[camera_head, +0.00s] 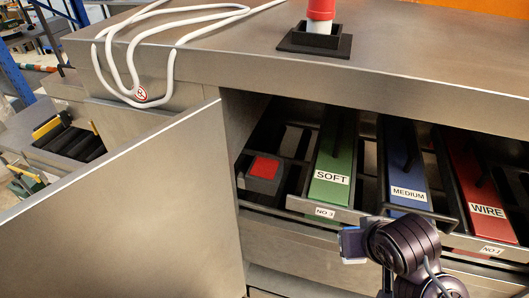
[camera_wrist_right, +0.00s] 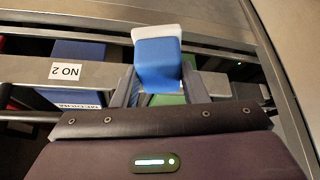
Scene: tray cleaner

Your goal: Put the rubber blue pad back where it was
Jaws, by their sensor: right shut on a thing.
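My right gripper (camera_head: 356,243) is shut on a small blue pad (camera_wrist_right: 158,64) with a pale grey-white edge. In the head view only a bit of the pad's blue (camera_head: 350,244) shows, just in front of the drawer rack's front edge. In the right wrist view the pad sits between the two dark fingers (camera_wrist_right: 158,88), with the rack behind it. My left gripper is not in view.
The open rack (camera_head: 360,214) holds a grey block with a red top (camera_head: 263,168), a green SOFT block (camera_head: 333,160), a blue MEDIUM block (camera_head: 405,165) and a red WIRE block (camera_head: 480,185). An open metal door (camera_head: 130,210) stands left. A white cable (camera_head: 170,60) lies on the counter.

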